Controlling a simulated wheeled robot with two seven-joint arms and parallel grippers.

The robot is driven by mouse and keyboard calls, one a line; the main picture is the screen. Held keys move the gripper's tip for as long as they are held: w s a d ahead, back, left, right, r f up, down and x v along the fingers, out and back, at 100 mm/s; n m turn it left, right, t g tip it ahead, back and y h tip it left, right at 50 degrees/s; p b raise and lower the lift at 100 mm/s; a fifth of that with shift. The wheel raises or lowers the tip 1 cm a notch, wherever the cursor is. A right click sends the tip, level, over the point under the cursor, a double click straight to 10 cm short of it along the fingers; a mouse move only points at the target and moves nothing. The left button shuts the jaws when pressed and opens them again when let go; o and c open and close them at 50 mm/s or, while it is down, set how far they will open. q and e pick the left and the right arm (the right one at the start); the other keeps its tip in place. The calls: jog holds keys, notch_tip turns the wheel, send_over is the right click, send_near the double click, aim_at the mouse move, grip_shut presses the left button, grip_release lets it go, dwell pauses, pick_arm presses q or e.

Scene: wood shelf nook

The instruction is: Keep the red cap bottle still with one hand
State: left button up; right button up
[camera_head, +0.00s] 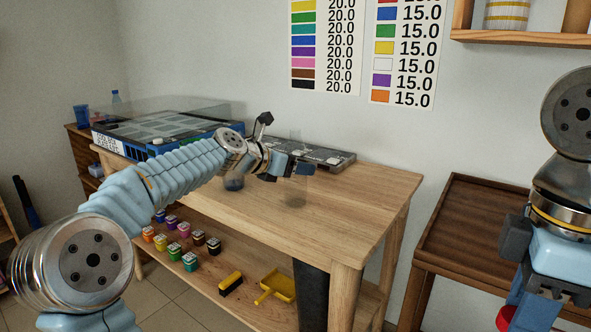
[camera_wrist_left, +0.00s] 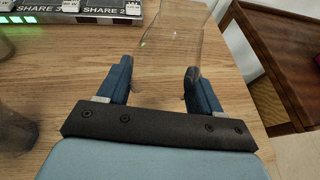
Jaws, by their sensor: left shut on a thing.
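A clear, see-through bottle (camera_head: 296,192) stands on the wooden table near its right part. I see no red cap on it. My left gripper (camera_head: 300,170) reaches over the table and is shut on this bottle. In the left wrist view the bottle (camera_wrist_left: 180,42) shows between the two blue fingers (camera_wrist_left: 157,82). My right gripper (camera_head: 533,312) hangs at the lower right, partly cut off by the frame edge. A red round thing (camera_head: 504,318) shows beside its blue finger; I cannot tell whether it is a cap or is held.
A dark see-through jar (camera_head: 234,183) stands under my left arm. Several paint pots (camera_head: 184,243) sit on the lower shelf. A darker table (camera_head: 468,222) stands right, empty.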

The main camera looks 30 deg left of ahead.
aim_at(289, 150)
pick_arm(q)
jog(key=r, duration=0.2)
jog(key=r+p, duration=0.1)
jog(key=shift+s+r, duration=0.3)
jog(key=shift+r, duration=0.1)
jog(key=s+d+r+b, duration=0.1)
jog(key=s+d+r, duration=0.2)
jog(key=s+r, duration=0.6)
jog(key=s, duration=0.4)
jog(key=o, duration=0.8)
jog(key=c, duration=1.1)
jog(key=shift+c, duration=0.2)
